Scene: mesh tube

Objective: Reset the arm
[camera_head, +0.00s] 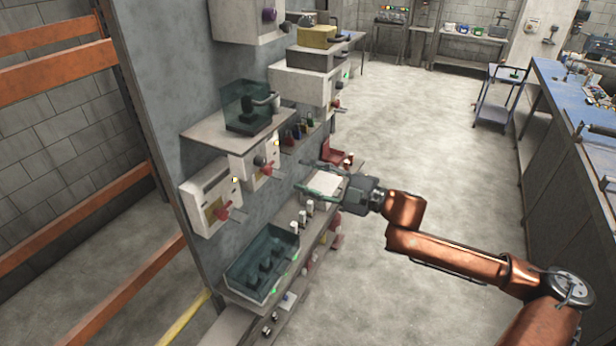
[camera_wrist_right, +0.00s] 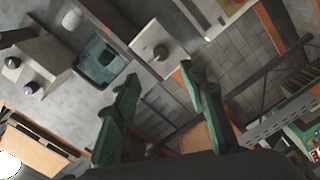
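My right arm (camera_head: 450,250) comes in from the lower right of the head view, stretched toward the grey panel wall. My right gripper (camera_head: 314,177) is at its end, in front of the shelves and wall devices. In the right wrist view its two green fingers (camera_wrist_right: 158,78) stand well apart with nothing held between them. My left arm and left gripper are not in view.
The grey panel (camera_head: 165,90) carries white boxes with red handles, such as the box (camera_head: 209,195), and a dark glassy tray (camera_head: 262,262). A blue-topped bench (camera_head: 570,110) stands at right. A small cart (camera_head: 498,95) is farther back. The middle floor is clear.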

